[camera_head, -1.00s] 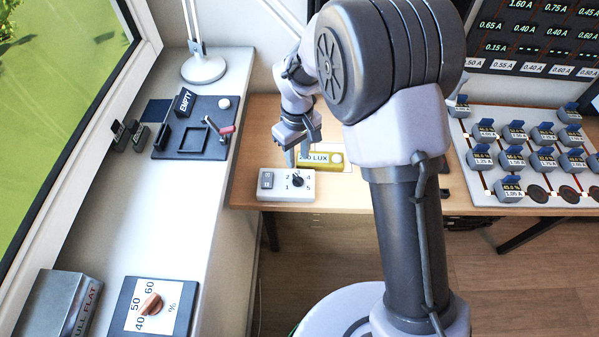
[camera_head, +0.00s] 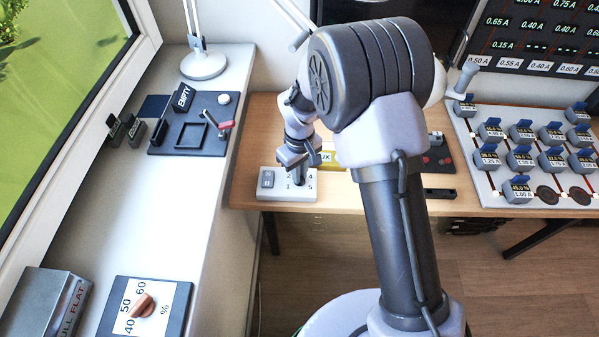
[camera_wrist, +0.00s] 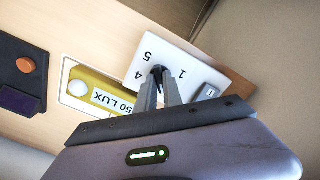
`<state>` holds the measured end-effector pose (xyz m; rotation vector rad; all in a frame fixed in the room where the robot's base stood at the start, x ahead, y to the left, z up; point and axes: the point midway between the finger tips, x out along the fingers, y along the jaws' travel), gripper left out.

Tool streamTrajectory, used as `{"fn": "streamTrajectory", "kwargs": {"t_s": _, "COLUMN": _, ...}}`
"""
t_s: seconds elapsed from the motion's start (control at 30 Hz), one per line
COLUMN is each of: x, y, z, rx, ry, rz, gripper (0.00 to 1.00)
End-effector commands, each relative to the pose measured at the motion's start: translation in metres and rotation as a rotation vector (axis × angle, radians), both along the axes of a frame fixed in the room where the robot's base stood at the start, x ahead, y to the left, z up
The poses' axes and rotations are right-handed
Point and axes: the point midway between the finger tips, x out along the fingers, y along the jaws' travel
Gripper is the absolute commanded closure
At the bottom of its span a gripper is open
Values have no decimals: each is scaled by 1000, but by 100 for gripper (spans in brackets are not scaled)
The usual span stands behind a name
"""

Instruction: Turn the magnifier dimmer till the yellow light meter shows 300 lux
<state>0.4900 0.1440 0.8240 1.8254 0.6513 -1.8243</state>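The magnifier dimmer, a white box (camera_head: 308,194) with a rocker switch and a numbered dial, sits at the table's front left edge. It also shows in the wrist view (camera_wrist: 160,48), with 1, 4 and 5 readable around its dark knob (camera_wrist: 157,71). My gripper (camera_head: 298,180) points down over the dial. In the wrist view its two fingertips (camera_wrist: 161,76) are at the knob with a narrow gap between them; whether they press on it is unclear. The yellow light meter (camera_wrist: 80,76) lies beside the dimmer; its reading ends in "50 LUX", with any leading digit unclear.
A white panel with several meter blocks (camera_head: 474,170) stands at the right. A windowsill (camera_head: 95,215) at the left holds a dark tray, a lamp base (camera_head: 204,66) and a percent dial (camera_head: 145,308). A dark box with an orange button (camera_wrist: 25,65) lies beyond the meter.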

Motion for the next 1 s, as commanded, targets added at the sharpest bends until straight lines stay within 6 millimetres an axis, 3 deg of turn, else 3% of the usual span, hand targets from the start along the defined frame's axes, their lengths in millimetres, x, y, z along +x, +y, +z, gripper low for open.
{"fn": "streamTrajectory", "kwargs": {"t_s": 0.37, "x": 0, "y": 0, "z": 0, "rx": 0, "ry": 0, "rz": -68, "gripper": 100}}
{"fn": "streamTrajectory", "kwargs": {"t_s": 1.0, "x": 0, "y": 0, "z": 0, "rx": 0, "ry": 1, "rz": -505, "gripper": 100}}
